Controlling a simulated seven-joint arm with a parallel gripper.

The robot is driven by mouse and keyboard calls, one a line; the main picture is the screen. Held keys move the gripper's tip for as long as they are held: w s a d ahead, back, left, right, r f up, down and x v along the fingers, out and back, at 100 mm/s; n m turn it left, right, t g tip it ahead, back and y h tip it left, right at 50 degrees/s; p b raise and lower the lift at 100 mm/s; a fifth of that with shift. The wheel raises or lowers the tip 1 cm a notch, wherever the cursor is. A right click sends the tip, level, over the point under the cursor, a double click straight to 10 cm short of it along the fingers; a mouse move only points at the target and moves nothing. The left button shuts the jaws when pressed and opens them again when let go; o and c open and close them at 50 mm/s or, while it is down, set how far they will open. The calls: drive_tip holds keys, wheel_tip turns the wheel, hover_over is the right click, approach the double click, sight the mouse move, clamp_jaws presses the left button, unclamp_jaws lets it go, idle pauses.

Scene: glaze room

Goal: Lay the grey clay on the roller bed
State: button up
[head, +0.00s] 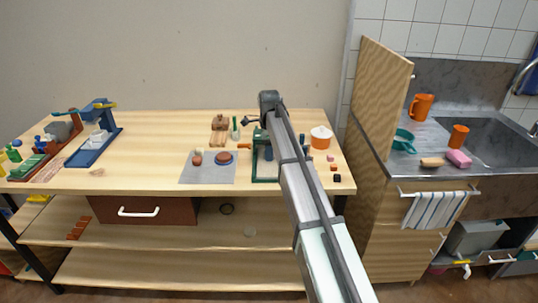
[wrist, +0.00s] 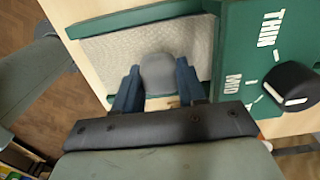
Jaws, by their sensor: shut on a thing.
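The grey clay (wrist: 158,72) is a smooth rounded lump between the two blue fingertips of my gripper (wrist: 158,88), which is shut on it. The clay is over the pale grey textured roller bed (wrist: 108,52) of the green machine in the wrist view. I cannot tell whether it touches the bed. The green machine's frame (wrist: 135,18) bears the words THIN and MID beside a black knob (wrist: 293,84). In the head view the machine (head: 264,179) shows partly behind my arm, which hides the clay and most of my gripper.
Left of the machine, a grey mat (head: 209,176) holds a reddish lump (head: 197,157) and a blue disc with a brownish lump. An orange pot (head: 320,138) and small blocks stand right of it. A wooden panel (head: 378,95) rises between bench and sink. The bench's left middle is clear.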

drive_tip(key=shift+f, duration=0.65)
drive_tip(key=shift+f, duration=0.15)
drive_tip(key=o, duration=1.1)
wheel_tip(320, 180, up, 12)
drive_tip(key=shift+r, duration=0.15)
